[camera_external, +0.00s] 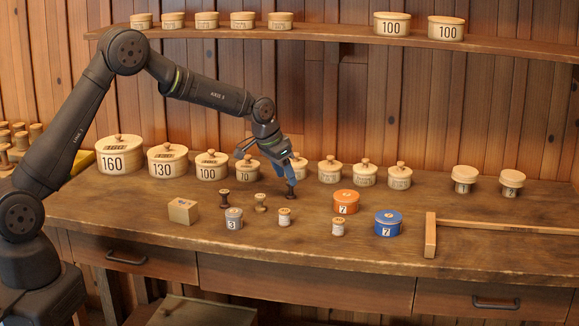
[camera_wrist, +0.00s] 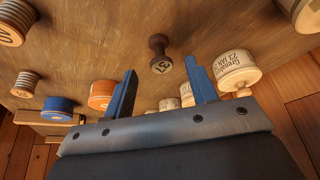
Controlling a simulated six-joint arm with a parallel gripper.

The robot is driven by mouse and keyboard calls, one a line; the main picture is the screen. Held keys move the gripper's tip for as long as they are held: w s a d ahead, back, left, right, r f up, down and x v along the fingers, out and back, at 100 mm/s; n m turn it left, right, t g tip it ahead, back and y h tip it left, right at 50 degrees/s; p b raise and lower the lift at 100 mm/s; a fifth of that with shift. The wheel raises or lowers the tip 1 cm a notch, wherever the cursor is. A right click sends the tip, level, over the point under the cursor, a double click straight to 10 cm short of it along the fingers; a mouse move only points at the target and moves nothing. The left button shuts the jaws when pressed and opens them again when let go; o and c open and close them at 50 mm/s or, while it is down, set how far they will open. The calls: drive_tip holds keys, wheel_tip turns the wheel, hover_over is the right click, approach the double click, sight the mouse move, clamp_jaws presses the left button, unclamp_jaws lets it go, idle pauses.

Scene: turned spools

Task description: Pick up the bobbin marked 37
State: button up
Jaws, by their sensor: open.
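A dark brown spool-shaped bobbin (camera_wrist: 160,58) stands on the wooden bench in the wrist view. Its top bears a mark that looks like 37, turned in the picture. In the external view a dark bobbin (camera_external: 291,191) stands just below my gripper (camera_external: 291,174). In the wrist view the two blue fingers of my gripper (camera_wrist: 161,68) are spread apart, with the bobbin showing between their tips. Nothing is held. I see no clear contact between fingers and bobbin.
An orange tin (camera_external: 346,202) and a blue tin (camera_external: 388,224), both marked 7, stand to the right. Lidded round boxes, including one marked 160 (camera_external: 120,155), line the back. A small wooden block (camera_external: 183,211) and other spools stand left. A wooden T-shaped bar (camera_external: 431,235) lies right.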

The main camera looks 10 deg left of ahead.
sight(291, 190)
drive_tip(key=shift+x, duration=2.6)
drive_tip(key=shift+w, duration=0.15)
drive_tip(key=c, duration=1)
